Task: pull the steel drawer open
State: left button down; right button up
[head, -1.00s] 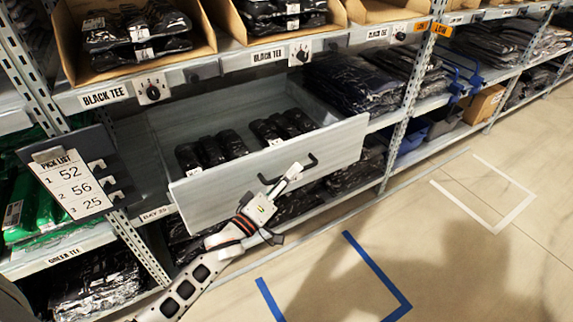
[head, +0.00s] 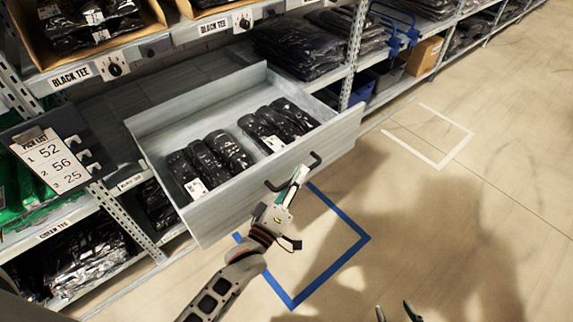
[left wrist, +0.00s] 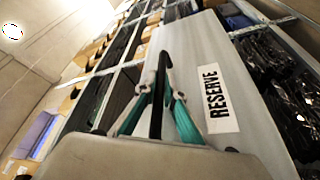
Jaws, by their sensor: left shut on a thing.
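The steel drawer (head: 222,218) stands pulled well out from the shelf in the head view, its inside open to view. It holds two groups of black wrapped packs (head: 208,160). A black bar handle (head: 316,160) is on its front. My left gripper (head: 299,177) is shut on this handle. In the left wrist view its fingers (left wrist: 160,100) close around the dark handle bar, beside the drawer front (left wrist: 195,55) with a RESERVE label (left wrist: 217,98). My right gripper (head: 397,313) shows only its fingertips at the bottom edge, apart, with nothing seen between them.
A pick list board (head: 48,160) hangs at the left of the drawer. Cardboard bins (head: 150,15) stand on the shelf above. Blue tape (head: 345,258) marks the floor below the drawer front. The floor to the right is clear apart from white tape (head: 455,150).

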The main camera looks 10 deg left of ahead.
pick_arm(q)
jog(key=shift+s+d, duration=0.55)
jog(key=shift+d, duration=0.15)
jog(key=shift+f, duration=0.1)
jog(key=c, duration=2.1)
grip_release()
jog(key=shift+c, duration=0.2)
jog(key=shift+s, duration=0.1)
jog(key=v, duration=1.1)
jog(key=shift+s+a, duration=0.15)
jog(key=shift+s, duration=0.2)
